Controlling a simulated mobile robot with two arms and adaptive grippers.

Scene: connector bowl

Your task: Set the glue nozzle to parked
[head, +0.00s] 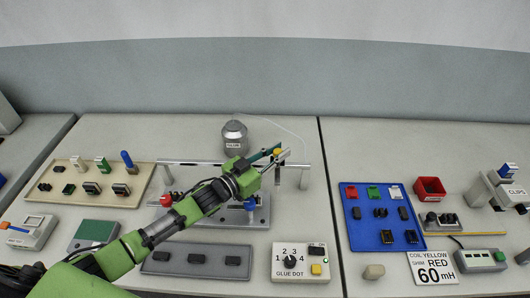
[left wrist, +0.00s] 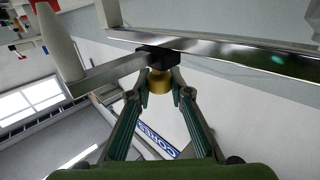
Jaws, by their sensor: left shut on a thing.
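The glue station has a silver rail (head: 180,163) on posts above a grey base plate (head: 262,216). In the left wrist view a black block (left wrist: 157,53) sits at the silver rail (left wrist: 225,57), with a gold knob (left wrist: 159,82) on it. A silver arm (left wrist: 105,72) runs from the block to a pale cone-shaped nozzle (left wrist: 60,45). My left gripper (left wrist: 160,94) is shut on the gold knob, a finger at each side. In the head view my left gripper (head: 275,156) is at the rail's right part and hides much of the carriage. My right gripper is not in view.
A grey glue pot (head: 234,137) stands behind the rail. A glue dot dial box (head: 301,263) and a dark-slotted grey tray (head: 196,262) are in front. A tan tray (head: 92,183) is at left, a blue tray (head: 382,217) at right.

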